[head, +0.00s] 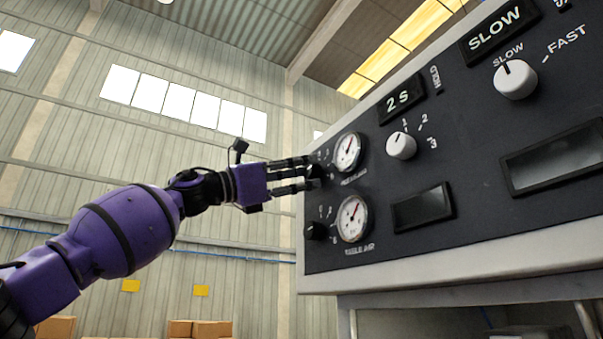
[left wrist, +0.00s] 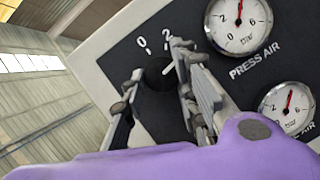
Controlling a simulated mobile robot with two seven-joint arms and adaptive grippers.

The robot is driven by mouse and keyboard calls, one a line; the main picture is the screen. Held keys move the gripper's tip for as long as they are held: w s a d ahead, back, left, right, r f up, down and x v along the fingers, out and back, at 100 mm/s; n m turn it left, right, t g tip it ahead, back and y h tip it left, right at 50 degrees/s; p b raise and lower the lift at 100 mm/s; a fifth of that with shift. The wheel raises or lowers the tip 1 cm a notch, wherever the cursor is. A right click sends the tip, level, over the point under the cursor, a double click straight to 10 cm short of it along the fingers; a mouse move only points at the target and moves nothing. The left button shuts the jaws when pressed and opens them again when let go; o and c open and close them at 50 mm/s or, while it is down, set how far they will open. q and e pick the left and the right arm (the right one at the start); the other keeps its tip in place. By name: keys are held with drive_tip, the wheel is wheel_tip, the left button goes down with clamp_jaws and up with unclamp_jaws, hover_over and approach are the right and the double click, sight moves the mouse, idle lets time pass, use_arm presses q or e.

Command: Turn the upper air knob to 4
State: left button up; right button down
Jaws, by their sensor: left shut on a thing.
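The upper air knob is dark and round; in the left wrist view the knob (left wrist: 158,74) sits between my left gripper's fingers. A short white mark on it points up and right, to the right of the printed 2; a 0 is printed left of the 2, and the other numbers are hidden by a finger. My left gripper (head: 306,173) is shut on this knob, and the gripper also shows in the left wrist view (left wrist: 158,92). The PRESS AIR gauge (head: 348,152) beside it has its red needle near the top. My right gripper is not in view.
Below are the lower air knob (head: 316,231) and its gauge (head: 352,218). To the right on the dark panel are a white knob (head: 401,146) marked 1 to 3, a SLOW/FAST knob (head: 515,80) and a dark window (head: 423,208). Left of the panel is open.

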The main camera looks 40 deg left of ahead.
use_arm(q)
drive_tip(key=shift+s+a+r, duration=0.15)
drive_tip(key=shift+a+r, duration=0.1)
drive_tip(key=shift+r, duration=0.15)
drive_tip(key=o, duration=0.8)
drive_tip(key=shift+o, duration=1.1)
drive_tip(key=shift+w+f, duration=0.1)
drive_tip(key=shift+w, duration=0.15)
drive_tip(key=shift+d+f, duration=0.1)
drive_tip(key=shift+s, duration=0.1)
drive_tip(key=v, duration=1.2)
